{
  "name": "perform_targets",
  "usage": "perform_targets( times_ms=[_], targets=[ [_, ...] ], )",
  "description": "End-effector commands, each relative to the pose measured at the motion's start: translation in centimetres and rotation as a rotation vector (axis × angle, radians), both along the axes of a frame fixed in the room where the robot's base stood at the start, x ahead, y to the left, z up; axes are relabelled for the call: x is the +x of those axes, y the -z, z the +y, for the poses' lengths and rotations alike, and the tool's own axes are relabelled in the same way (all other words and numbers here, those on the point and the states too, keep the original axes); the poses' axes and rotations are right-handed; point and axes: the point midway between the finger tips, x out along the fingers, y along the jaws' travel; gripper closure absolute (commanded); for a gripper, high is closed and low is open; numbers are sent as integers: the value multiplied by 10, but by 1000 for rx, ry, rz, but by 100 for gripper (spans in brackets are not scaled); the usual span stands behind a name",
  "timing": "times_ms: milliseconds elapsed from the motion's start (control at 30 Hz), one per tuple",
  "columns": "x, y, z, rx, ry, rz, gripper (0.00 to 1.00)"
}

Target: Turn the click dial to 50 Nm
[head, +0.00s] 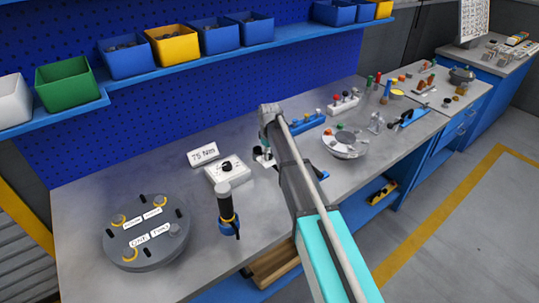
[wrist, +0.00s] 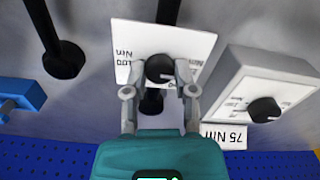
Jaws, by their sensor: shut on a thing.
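My gripper (wrist: 161,76) is shut on a round black knob (wrist: 159,67) in the wrist view, one finger on each side. The knob sits on a white plate (wrist: 195,45) carrying upside-down lettering; "100 Nm" reads on its left part and "Nm" on its right. A small light mark shows on the knob's lower right; I cannot tell what value it points to. In the head view the white plate (head: 262,160) is mostly hidden by my arm and gripper.
Beside the plate stands a white box (head: 216,175) with another black knob, also in the wrist view (wrist: 235,75). A "75 Nm" card (head: 204,154) lies by it. A grey flanged shell (head: 147,258) and a black-handled tool (head: 228,215) stand in front, to the left.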

Motion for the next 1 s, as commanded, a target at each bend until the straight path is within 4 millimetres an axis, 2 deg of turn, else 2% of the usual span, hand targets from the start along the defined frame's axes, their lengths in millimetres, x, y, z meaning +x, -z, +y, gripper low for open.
perform_targets(
  times_ms=[267,1000],
  targets=[
    [0,0,0,1,158,1,100],
    [0,0,0,4,814,4,100]
  ],
)
